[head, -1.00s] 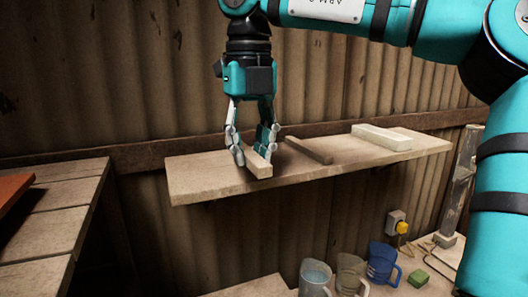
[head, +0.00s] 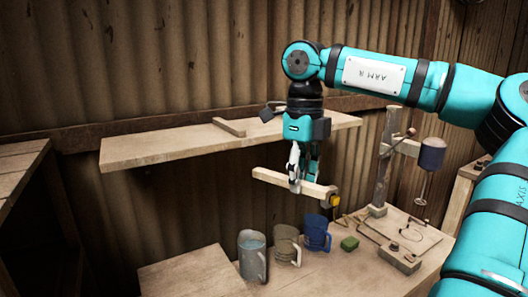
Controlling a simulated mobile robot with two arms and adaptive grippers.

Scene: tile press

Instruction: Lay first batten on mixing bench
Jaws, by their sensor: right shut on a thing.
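My right gripper (head: 304,181) is shut on a pale wooden batten (head: 271,177), gripped near its middle. The batten is held roughly level in the air, in front of and below the wall shelf and above the bench with the jugs. A second batten (head: 229,127) lies on the wall shelf (head: 150,152). The bench (head: 340,275), which I take for the mixing bench, spans the lower middle and right. My left gripper is not in view.
A clear jug (head: 252,258), a beige jug (head: 287,245), a blue jug (head: 316,234) and a green sponge-like block (head: 349,244) stand on the bench. A stand with a mixer (head: 432,153) rises at the right. The bench's left part (head: 190,275) is bare.

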